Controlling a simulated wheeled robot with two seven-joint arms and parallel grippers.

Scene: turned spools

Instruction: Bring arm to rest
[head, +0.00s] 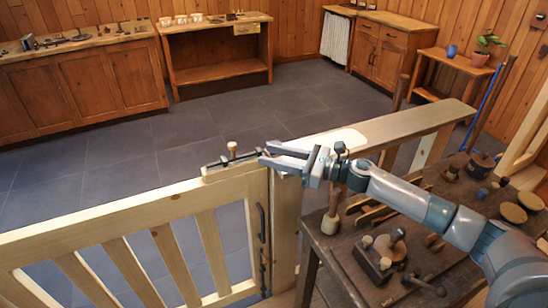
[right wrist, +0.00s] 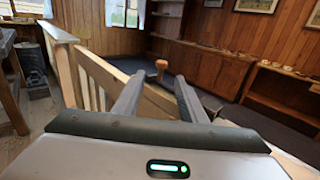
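My right arm reaches in from the right in the head view, over the workbench. Its gripper (head: 264,155) is by the gate post, with its two fingers pointing left. The fingers are apart with nothing between them, and the right wrist view (right wrist: 160,90) also shows them spread. A latch with a wooden knob (head: 232,149) sits on top of the gate, just left of the fingertips and apart from them. The knob also shows beyond the fingers in the right wrist view (right wrist: 161,65). My left gripper is not in view.
A slatted wooden gate (head: 110,222) and a railing (head: 410,123) cross the foreground. A dark workbench (head: 340,255) with wooden tools and turned pieces lies under my right arm. Beyond is open tiled floor (head: 200,130), with cabinets and benches along the walls.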

